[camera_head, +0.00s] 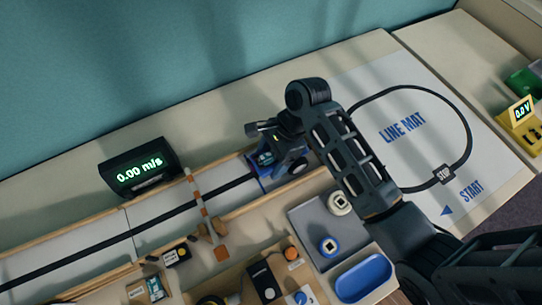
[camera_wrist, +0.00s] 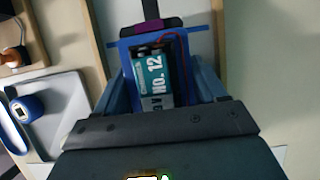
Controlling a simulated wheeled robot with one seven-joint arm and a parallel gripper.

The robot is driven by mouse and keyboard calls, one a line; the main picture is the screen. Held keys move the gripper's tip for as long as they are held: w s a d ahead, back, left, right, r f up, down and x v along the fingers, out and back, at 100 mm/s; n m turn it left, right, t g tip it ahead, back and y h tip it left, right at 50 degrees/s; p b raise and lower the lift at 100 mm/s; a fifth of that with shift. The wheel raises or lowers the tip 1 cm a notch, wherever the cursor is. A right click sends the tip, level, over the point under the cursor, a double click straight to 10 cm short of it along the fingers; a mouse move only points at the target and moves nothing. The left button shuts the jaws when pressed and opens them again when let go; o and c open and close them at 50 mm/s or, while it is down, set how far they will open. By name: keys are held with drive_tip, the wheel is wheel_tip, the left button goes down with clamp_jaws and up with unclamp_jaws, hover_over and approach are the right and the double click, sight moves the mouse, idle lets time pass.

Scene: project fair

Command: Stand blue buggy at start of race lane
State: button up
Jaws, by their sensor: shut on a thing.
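The blue buggy (camera_head: 265,158) is at the right end of the race lane (camera_head: 160,219), a pale track with a black centre line and wooden side rails. It also shows in the wrist view (camera_wrist: 151,78), with a battery pack, a red wire and a "NO. 12" label. My gripper (camera_head: 283,152) is shut on the buggy, one finger along each side in the wrist view (camera_wrist: 166,88). A blue marking (camera_wrist: 122,42) shows beside the buggy's front end. The fingers and palm hide its rear, and I cannot tell whether its wheels touch the lane.
A speed display (camera_head: 138,172) reading 0.00 m/s stands behind the lane. A brown-and-white gate (camera_head: 200,205) crosses it left of the buggy. A grey tray (camera_head: 310,222) with round parts and a blue tray (camera_head: 362,278) lie in front. The line mat (camera_head: 405,90) is at right.

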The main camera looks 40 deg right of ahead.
idle(0.3)
drive_tip(key=o, duration=1)
drive_tip(key=shift+c, duration=0.2)
drive_tip(key=v, duration=0.7)
drive_tip(key=shift+d+r, duration=0.2)
drive_tip(key=shift+r, duration=0.15)
drive_tip(key=shift+s, duration=0.1)
